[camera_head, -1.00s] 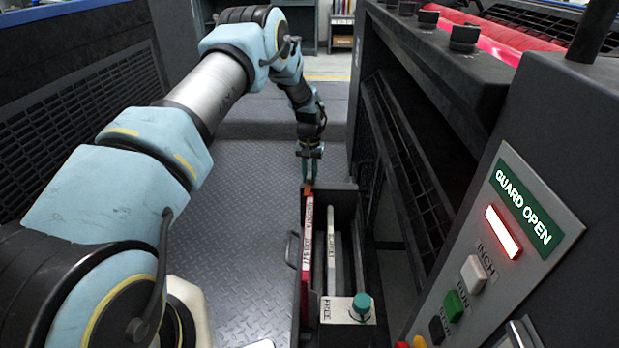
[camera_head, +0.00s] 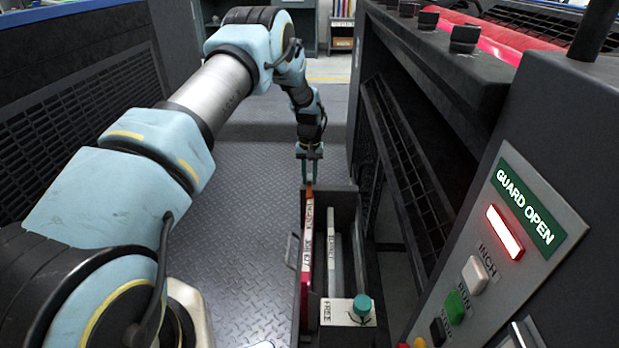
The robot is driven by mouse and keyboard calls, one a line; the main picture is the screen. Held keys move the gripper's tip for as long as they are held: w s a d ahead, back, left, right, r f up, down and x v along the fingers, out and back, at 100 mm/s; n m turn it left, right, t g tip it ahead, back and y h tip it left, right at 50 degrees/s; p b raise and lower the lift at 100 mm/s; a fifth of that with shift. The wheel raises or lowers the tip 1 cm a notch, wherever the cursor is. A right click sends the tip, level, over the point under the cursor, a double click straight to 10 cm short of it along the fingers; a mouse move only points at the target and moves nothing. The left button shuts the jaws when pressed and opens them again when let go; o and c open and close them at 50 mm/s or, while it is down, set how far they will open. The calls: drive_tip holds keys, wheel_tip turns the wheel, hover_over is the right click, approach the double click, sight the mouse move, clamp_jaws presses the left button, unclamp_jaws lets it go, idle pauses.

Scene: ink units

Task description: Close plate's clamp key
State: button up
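A small orange tip (camera_head: 309,188) shows just below the fingers, at the far end of a red piece with a white lettered strip (camera_head: 309,235) standing in the box. Whether the fingers touch it I cannot tell. I cannot make out a plate or clamp key for certain.
Patterned floor (camera_head: 240,220) is free at the left.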

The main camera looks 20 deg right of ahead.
sight(309, 176)
drive_tip(key=o, duration=0.4)
drive_tip(key=shift+c, duration=0.2)
wheel_tip(309, 176, up, 11)
idle(0.3)
drive_tip(key=shift+a, duration=0.1)
